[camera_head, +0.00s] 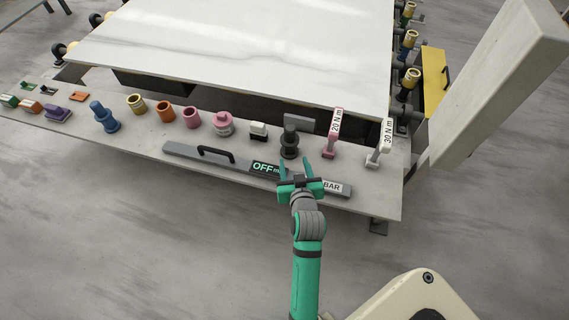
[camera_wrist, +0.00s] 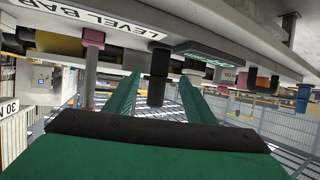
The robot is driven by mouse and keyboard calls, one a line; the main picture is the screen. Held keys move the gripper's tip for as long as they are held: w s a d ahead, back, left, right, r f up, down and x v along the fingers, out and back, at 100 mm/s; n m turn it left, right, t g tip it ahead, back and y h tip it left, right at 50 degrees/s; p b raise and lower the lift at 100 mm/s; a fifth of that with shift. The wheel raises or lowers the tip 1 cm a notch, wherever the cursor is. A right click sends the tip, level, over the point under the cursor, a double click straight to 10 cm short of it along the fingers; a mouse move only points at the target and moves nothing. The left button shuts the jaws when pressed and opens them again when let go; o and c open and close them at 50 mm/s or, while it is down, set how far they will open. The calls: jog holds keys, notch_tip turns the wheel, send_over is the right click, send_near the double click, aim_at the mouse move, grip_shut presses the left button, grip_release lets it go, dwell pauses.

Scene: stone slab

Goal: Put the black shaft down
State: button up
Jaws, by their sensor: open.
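The black shaft (camera_head: 289,143) stands upright on the light grey bench (camera_head: 378,198), near its front edge, with a wider collar at its lower part. My gripper (camera_head: 294,161) is open and empty just in front of the shaft, fingers pointing toward it. In the wrist view, which looks upside down, the dark shaft (camera_wrist: 157,78) shows between the two green fingers of my gripper (camera_wrist: 160,84), with gaps on both sides. I cannot tell how far the fingertips reach around it.
A long grey level bar (camera_head: 185,154) with a black handle lies along the front edge, partly behind my gripper. A pink 20 N m tool (camera_head: 331,140) and white 30 N m tool (camera_head: 378,152) stand right. A small white-and-black block (camera_head: 258,131) and pink part (camera_head: 223,124) stand left.

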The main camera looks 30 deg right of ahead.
jog(key=s+a+f+n+t+y, duration=0.1)
jog(key=s+a+f, duration=0.1)
jog(key=s+a, duration=0.5)
jog(key=s+a+f+n+y, duration=0.15)
jog(key=s+a, duration=0.25)
jog(key=a, duration=0.6)
jog(key=s+a+r+n+t+y, duration=0.1)
jog(key=s+a+r, duration=0.2)
jog(key=s+a, duration=0.3)
jog(key=s+a+r+n+t+y, duration=0.1)
jog(key=s+a+r+n+y, duration=0.1)
jog(key=s+a+r, duration=0.2)
jog(key=s+a, duration=0.3)
jog(key=s, duration=0.3)
jog(key=shift+s+a+r, duration=0.15)
jog(key=shift+a+r, duration=0.05)
jog(key=shift+r, duration=0.1)
jog(key=shift+y, duration=0.25)
